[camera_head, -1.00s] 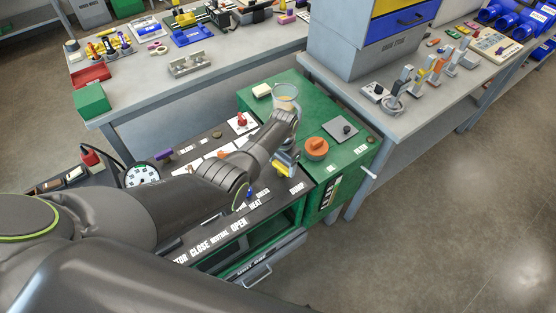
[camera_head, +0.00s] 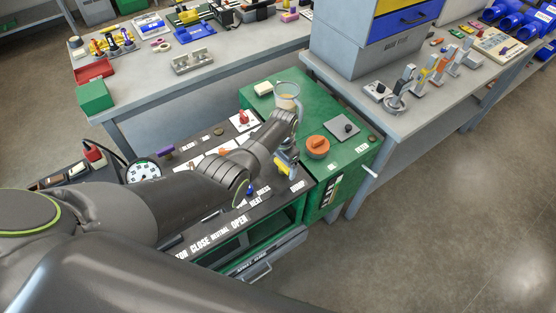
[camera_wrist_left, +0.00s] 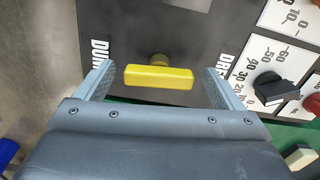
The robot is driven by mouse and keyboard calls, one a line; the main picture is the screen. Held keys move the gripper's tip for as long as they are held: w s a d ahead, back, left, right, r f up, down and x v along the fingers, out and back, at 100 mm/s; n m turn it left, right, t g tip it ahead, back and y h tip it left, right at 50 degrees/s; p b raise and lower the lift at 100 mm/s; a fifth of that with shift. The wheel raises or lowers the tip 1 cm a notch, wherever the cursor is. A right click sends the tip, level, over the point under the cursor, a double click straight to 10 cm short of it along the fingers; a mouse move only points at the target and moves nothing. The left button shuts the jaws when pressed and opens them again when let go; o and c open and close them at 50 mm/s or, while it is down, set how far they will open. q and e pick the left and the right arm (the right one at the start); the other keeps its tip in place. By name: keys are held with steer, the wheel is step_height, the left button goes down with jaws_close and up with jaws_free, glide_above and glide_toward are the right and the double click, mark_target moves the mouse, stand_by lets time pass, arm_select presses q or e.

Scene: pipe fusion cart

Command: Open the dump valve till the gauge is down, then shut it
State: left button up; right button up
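The dump valve's yellow bar handle (camera_wrist_left: 158,77) lies crosswise on a dark panel in the left wrist view, beside a partly hidden label starting "DUM". My left gripper (camera_wrist_left: 160,84) is open, with one finger on each side of the handle and a gap between each finger and the bar. In the head view, the yellow handle (camera_head: 283,166) shows just below my left gripper (camera_head: 285,157), at the panel's right end. The round white gauge (camera_head: 143,172) stands at the panel's left; its needle is too small to read. My right gripper is not in view.
A green cabinet top (camera_head: 305,115) beside the panel carries a clear jug (camera_head: 287,97) and an orange knob (camera_head: 317,147). The wrist view shows a black knob (camera_wrist_left: 271,88) at right. Grey benches stand behind and to the right.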

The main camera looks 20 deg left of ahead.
mark_target(282, 164)
arm_select(q)
steer(key=shift+w+d+r, duration=0.1)
steer(key=shift+w+r, duration=0.05)
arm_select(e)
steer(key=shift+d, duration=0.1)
arm_select(q)
steer(key=shift+r, duration=0.4)
step_height(282, 164, up, 5)
steer(key=shift+f+p, duration=0.1)
steer(key=shift+p, duration=0.65)
step_height(282, 164, up, 12)
steer(key=b, duration=0.1)
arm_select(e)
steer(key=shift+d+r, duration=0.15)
